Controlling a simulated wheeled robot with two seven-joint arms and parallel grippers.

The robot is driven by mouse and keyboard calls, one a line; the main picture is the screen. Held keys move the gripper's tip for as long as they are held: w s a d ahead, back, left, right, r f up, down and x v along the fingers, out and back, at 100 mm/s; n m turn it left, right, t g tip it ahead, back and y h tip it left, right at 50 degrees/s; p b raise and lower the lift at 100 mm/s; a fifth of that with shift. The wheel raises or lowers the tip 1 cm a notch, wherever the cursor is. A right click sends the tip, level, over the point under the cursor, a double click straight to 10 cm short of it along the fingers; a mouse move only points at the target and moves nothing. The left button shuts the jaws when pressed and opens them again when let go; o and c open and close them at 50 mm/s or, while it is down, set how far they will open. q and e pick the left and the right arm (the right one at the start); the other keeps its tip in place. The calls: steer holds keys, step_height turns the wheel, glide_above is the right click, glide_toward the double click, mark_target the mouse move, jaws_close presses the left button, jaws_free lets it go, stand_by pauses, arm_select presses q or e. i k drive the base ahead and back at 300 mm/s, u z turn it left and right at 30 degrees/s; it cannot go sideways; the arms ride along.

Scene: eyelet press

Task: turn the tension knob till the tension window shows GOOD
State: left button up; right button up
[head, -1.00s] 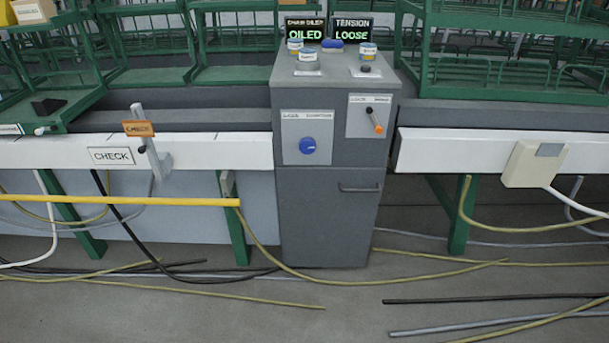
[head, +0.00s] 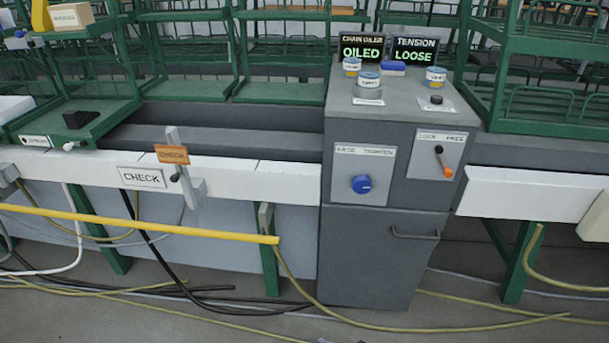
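A blue tension knob (head: 361,184) sits on a white plate (head: 363,160) on the left of the grey cabinet's front. The plate's lettering is blurred. The tension window (head: 415,50) on top of the cabinet (head: 350,250) reads TENSION LOOSE in green. Beside it, the chain oiler window (head: 361,47) reads OILED. A lever with an orange tip (head: 445,165) is on a second plate to the right of the knob. Neither of my grippers shows in the head view.
Cables (head: 440,325) lie on the floor before the cabinet.

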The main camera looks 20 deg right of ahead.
mark_target(362, 184)
steer(key=z, duration=0.1)
steer(key=i, duration=0.9)
steer(key=z, duration=0.45)
